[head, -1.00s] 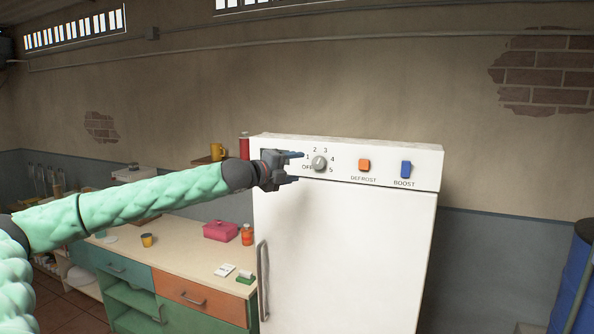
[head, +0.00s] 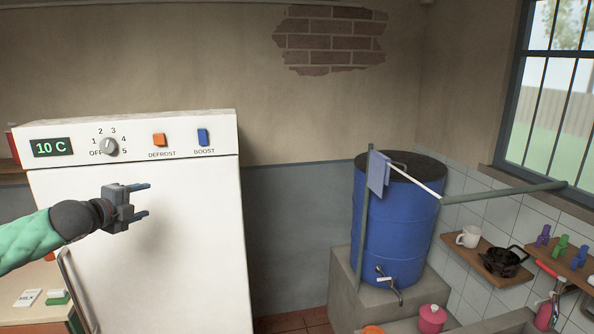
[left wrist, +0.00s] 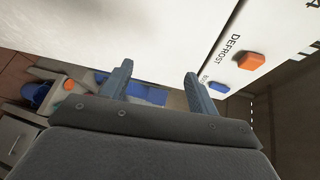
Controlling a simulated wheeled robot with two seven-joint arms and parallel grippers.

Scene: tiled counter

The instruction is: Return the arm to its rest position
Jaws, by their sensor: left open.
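My left gripper (head: 142,201) is in front of the white fridge's (head: 190,250) door, below the control panel. Its two fingers are apart and nothing is between them. In the left wrist view the open fingers (left wrist: 158,85) point past the fridge's face. The panel has a grey dial (head: 109,146) marked OFF to 5, an orange DEFROST switch (head: 159,140), a blue BOOST switch (head: 202,137) and a display (head: 50,147) reading 10 C. The gripper is apart from the dial and switches. My right gripper is not in view.
A blue barrel (head: 390,230) with a tap stands on a ledge at the right. Wall shelves hold a white mug (head: 468,237) and a dark pot (head: 502,260). A counter edge (head: 45,275) lies at the lower left. Bare wall lies between fridge and barrel.

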